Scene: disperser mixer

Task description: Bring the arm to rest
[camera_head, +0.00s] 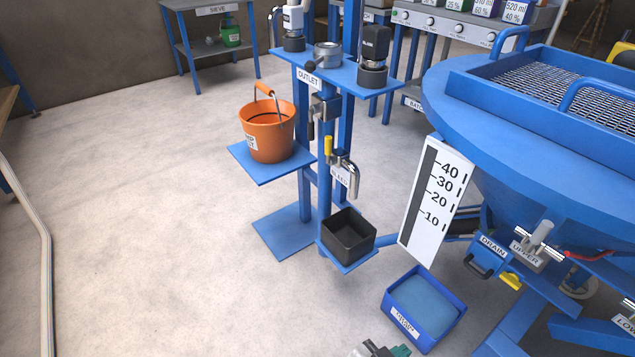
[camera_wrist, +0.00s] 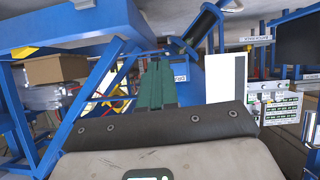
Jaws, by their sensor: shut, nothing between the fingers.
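My gripper (camera_head: 400,350) shows only in part at the bottom edge of the head view, in front of the blue bin marked for a sump or similar. In the wrist view its green fingers (camera_wrist: 158,72) lie together, shut, with nothing between them. The rest of my arm is out of the head view. The gripper appears apart from the blue bin (camera_head: 455,324), though the exact gap is hard to judge.
A blue stand holds an orange bucket (camera_head: 267,130) and a black tray (camera_head: 348,238). Right of it is a large blue tank (camera_head: 465,105) with a white level scale (camera_head: 436,200) and drain valves (camera_head: 537,243). The floor at left is clear.

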